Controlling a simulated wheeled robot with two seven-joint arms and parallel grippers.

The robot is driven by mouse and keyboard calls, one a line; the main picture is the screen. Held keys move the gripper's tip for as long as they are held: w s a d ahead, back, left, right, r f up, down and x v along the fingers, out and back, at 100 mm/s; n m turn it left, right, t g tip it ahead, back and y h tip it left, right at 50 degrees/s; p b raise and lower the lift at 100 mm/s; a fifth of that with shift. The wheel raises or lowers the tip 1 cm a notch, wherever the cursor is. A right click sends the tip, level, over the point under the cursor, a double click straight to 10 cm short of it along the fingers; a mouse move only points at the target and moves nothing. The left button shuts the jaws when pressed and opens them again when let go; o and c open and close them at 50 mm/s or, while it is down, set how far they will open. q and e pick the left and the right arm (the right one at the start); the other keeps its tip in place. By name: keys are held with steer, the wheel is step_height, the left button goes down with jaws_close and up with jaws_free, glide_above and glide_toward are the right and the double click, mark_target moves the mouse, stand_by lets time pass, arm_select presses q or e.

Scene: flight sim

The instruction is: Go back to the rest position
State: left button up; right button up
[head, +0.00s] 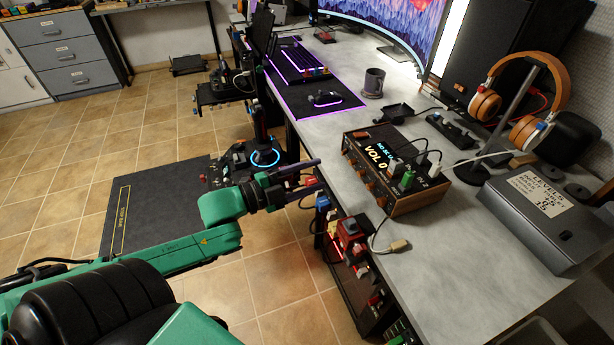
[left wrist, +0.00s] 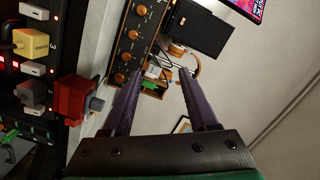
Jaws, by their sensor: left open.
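My left arm, green and black, reaches in from the lower left of the head view. Its gripper (head: 316,175) is beside the desk's left edge, left of the wooden amplifier box (head: 395,175). In the left wrist view the two purple-grey fingers of this gripper (left wrist: 160,72) are apart, with nothing held between them. The amplifier with orange knobs also shows there beyond the fingertips (left wrist: 134,38). A red block-shaped plug (left wrist: 76,98) is just left of the left finger. My right gripper is not in either view.
A rack with a red plug (head: 350,230) stands under the desk edge, close to the gripper. A joystick (head: 262,135) stands behind it. The grey desk (head: 440,260) holds headphones (head: 520,95), a mug (head: 374,82) and a dark box (head: 545,215). Tiled floor (head: 275,275) is open left of the desk.

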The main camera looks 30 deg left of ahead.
arm_select(q)
steer(key=s+a+f+n+g+y+p, duration=0.25)
steer(key=a+f+n+y, duration=0.5)
steer(key=a+f, duration=0.7)
steer(key=s+a+f+n+g+y+p, duration=0.1)
steer(key=s+f+n, duration=0.1)
steer(key=s+f, duration=0.35)
steer(key=s+a+f+n+g+y+p, duration=0.1)
steer(key=s+f+n+g+y, duration=0.1)
steer(key=f, duration=0.7)
steer(key=s+d+f+n+g+p, duration=0.1)
steer(key=s+d+f+g, duration=0.1)
steer(key=s+d+f, duration=0.3)
steer(key=s+d+f+n+g, duration=0.2)
steer(key=s+d+f, duration=0.3)
steer(key=s, duration=0.6)
steer(key=s+d+f+n+g+h+p, duration=0.1)
steer(key=s+d+f+g, duration=0.3)
steer(key=s+f, duration=0.3)
steer(key=shift+s+d+n+p, duration=0.3)
steer(key=shift+s+d+n, duration=0.1)
steer(key=shift+s, duration=0.65)
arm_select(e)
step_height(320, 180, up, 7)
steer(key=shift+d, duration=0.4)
arm_select(q)
steer(key=shift+g, duration=0.25)
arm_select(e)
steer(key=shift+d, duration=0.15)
